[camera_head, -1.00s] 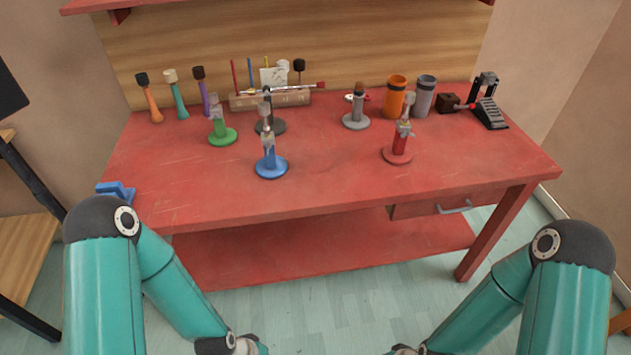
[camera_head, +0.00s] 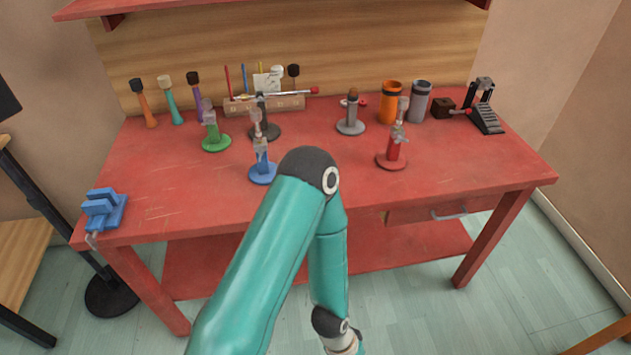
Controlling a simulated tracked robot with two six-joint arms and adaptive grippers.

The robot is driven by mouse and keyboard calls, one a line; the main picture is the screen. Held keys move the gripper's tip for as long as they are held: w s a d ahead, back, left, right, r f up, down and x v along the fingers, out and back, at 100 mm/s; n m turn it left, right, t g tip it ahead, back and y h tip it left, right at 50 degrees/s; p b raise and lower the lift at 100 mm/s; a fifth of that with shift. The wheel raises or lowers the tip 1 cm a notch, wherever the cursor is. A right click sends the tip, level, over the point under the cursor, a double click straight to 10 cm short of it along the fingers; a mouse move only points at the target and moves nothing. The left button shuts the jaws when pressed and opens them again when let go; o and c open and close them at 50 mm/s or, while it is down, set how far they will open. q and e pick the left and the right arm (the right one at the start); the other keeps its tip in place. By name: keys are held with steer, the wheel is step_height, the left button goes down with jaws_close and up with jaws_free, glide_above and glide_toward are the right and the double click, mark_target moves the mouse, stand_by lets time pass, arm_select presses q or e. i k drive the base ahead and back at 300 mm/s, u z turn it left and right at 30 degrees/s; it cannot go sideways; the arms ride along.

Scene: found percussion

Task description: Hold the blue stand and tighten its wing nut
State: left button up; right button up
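The blue stand (camera_head: 263,174) stands upright on the red workbench, left of the middle. It has a round base, a short blue post and a grey metal clamp part (camera_head: 258,122) on top. Its wing nut is too small to make out clearly. One teal arm of mine, apparently the left, rises in front of the bench with its elbow just right of the blue stand. Its forearm points down, and its gripper is below the picture edge. My other arm and gripper are not in view. Nothing is touching the stand.
A green stand (camera_head: 216,143), a dark stand (camera_head: 265,133), a grey stand (camera_head: 350,127) and a red stand (camera_head: 392,160) surround it on the workbench (camera_head: 480,175). A blue vise (camera_head: 104,209) sits at the front left corner. Mallets, cups and a pedal line the back.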

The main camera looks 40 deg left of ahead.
mark_target(262, 172)
steer(key=u, duration=0.15)
steer(key=k, duration=1.4)
steer(key=u, duration=1.1)
steer(key=i, duration=0.75)
